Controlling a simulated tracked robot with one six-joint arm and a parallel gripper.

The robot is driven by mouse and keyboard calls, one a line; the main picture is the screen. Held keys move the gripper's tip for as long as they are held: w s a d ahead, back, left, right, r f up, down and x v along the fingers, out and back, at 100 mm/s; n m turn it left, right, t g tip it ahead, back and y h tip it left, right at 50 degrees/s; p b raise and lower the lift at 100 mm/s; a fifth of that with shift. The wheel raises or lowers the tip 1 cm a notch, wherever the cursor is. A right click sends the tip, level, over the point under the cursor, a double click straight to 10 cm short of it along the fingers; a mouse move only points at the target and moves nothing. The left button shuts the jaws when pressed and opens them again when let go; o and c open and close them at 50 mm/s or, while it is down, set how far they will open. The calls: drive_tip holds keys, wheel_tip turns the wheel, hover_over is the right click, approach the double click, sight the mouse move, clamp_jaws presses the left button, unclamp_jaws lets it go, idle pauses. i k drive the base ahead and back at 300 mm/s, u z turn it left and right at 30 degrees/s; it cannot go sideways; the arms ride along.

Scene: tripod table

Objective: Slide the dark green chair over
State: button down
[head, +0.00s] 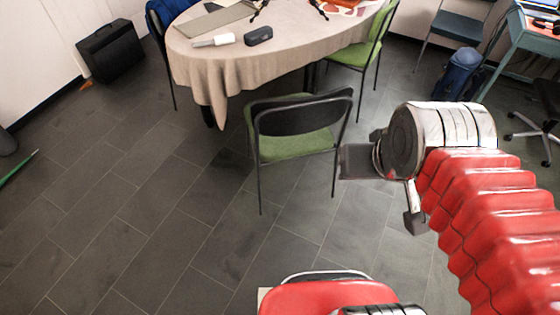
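A chair with a green seat and a dark backrest (301,115) stands at the near side of the table, its back towards me. It is upright, and its thin dark legs are on the floor. My gripper (386,192) is to the right of this chair in the head view, with its two dark fingers spread apart and nothing between them. The left finger's tip shows close beside the chair's right rear leg. I cannot tell from this one view whether they touch.
A table with a beige cloth (240,68) stands behind the chair. A lighter green chair (378,35) is at its right, and a blue chair (157,28) at its left. A black case (110,52) stands by the left wall. The tiled floor at front left is clear.

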sight(286, 128)
drive_tip(key=u, duration=0.75)
drive_tip(key=i, duration=0.95)
drive_tip(key=u, duration=0.05)
